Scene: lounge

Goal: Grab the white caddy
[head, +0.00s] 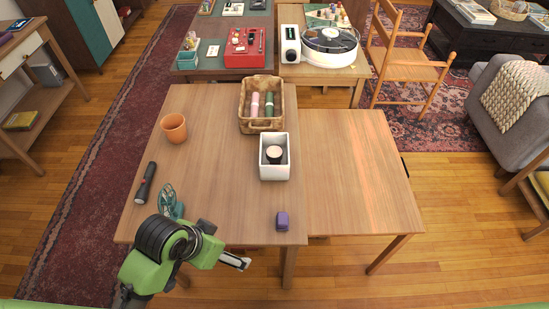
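The white caddy (274,173) stands upright on the wooden table, near the seam between its left and right parts. It is an open-topped box with a dark, pale-topped round item (274,154) inside. My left gripper (240,263) is low in the head view, near the table's front edge, well in front of the caddy and apart from it. It is small and seen side-on, so its finger opening is unclear. My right gripper is not in view.
A wicker basket (246,122) with bottles stands just behind the caddy. A terracotta pot (173,128), a black flashlight (146,183), a teal item (168,200) and a purple block (282,221) are also on the table (220,160). The table's right part (350,170) is clear.

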